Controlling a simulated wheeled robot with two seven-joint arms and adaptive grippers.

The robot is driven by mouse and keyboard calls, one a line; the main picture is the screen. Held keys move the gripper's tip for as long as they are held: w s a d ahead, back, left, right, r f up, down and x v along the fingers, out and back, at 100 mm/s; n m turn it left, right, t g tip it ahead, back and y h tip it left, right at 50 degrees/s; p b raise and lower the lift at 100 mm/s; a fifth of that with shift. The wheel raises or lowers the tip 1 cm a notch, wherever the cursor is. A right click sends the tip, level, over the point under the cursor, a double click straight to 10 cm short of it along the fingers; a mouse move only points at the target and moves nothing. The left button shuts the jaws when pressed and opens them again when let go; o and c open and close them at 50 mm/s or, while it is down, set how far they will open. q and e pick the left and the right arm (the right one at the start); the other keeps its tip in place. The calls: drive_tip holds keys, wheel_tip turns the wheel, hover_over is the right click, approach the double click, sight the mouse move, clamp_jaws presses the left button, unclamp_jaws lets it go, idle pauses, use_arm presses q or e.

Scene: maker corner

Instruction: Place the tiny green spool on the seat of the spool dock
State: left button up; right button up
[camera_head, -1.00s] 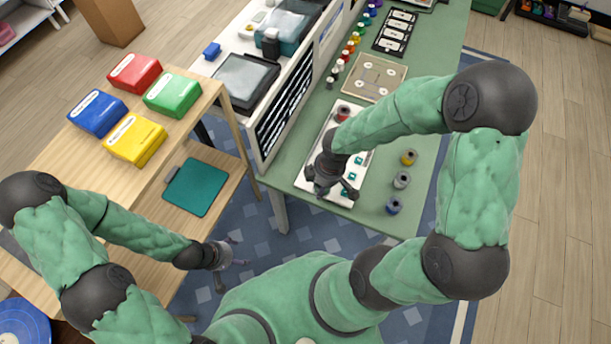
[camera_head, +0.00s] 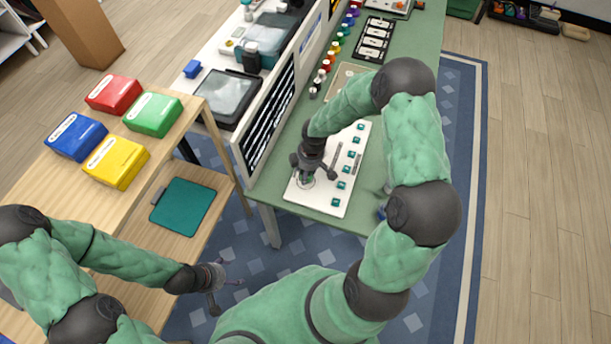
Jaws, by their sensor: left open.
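A white board (camera_head: 325,199) with several small teal squares lies on the green bench; it looks like the spool dock. A pale round mark shows at its near left end, below my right gripper (camera_head: 309,178). That gripper points down over the board's left side; its fingers are dark and small, and I cannot tell whether they hold anything. I cannot make out the tiny green spool. My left gripper (camera_head: 226,286) is open and empty, low beside the wooden shelf, well away from the bench. My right forearm hides part of the board's far end.
Small coloured items line the bench's back panel. Red, blue, green and yellow boxes (camera_head: 116,162) sit on the wooden shelf (camera_head: 183,120). A dark tray (camera_head: 232,97) stands left of the panel.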

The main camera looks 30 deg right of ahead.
drive_tip(key=shift+w+d+f, duration=0.15)
drive_tip(key=shift+w+f, duration=0.15)
drive_tip(key=shift+f, duration=0.15)
drive_tip(key=shift+f+b, duration=0.5)
drive_tip(key=shift+f, duration=0.95)
drive_tip(key=shift+f, duration=0.1)
drive_tip(key=o, duration=1.2)
drive_tip(key=shift+c, duration=0.2)
